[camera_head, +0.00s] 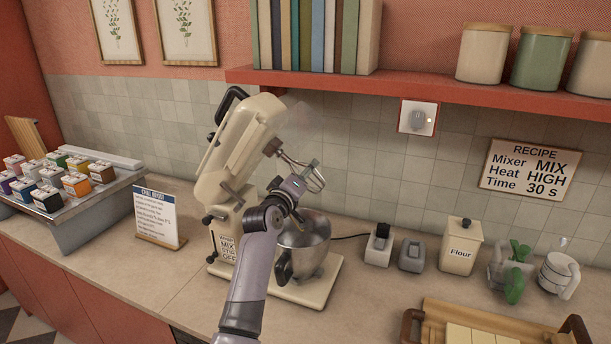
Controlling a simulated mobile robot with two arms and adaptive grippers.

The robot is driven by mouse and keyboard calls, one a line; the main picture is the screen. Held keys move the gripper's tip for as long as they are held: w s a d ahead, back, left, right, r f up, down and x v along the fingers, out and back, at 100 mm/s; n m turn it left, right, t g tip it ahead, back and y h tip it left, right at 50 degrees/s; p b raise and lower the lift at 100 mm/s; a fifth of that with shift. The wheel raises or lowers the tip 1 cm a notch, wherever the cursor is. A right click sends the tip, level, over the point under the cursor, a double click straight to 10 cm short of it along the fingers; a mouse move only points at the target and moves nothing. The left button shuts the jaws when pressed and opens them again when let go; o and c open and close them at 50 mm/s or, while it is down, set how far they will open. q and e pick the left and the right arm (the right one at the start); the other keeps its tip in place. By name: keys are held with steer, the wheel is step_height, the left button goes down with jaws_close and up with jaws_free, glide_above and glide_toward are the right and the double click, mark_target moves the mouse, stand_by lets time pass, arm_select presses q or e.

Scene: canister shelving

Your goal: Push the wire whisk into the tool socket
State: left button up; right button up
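The cream stand mixer (232,160) stands on the counter with its head tilted back. The tool socket (272,148) is at the head's lower right end. The wire whisk (317,181) slants down to the right from it, with its shaft end at or very near the socket. I cannot tell how far in it sits. My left gripper (305,176) is at the whisk, with its fingers on either side of it, and appears shut on it. The gripper hides part of the whisk. My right gripper is not in view.
The metal bowl (313,232) stands on the mixer base below the whisk. A card sign (157,215) and a rack of small boxes (85,222) are at left. A flour canister (461,247) and a wooden tray (436,312) are at right. A red shelf (400,86) hangs above.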

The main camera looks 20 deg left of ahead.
arm_select(q)
steer(key=shift+a+r, duration=0.2)
steer(key=shift+a, duration=0.05)
stand_by(0.5)
steer(key=shift+a+r+p, duration=0.15)
steer(key=shift+r+p, duration=0.1)
steer(key=shift+p, duration=0.15)
stand_by(0.7)
steer(key=o, duration=1.2)
steer(key=shift+a+f, duration=0.1)
steer(key=shift+o, duration=0.3)
steer(key=shift+f, duration=0.1)
steer(key=shift+o, duration=0.6)
steer(key=o, duration=0.4)
steer(key=shift+c, duration=0.2)
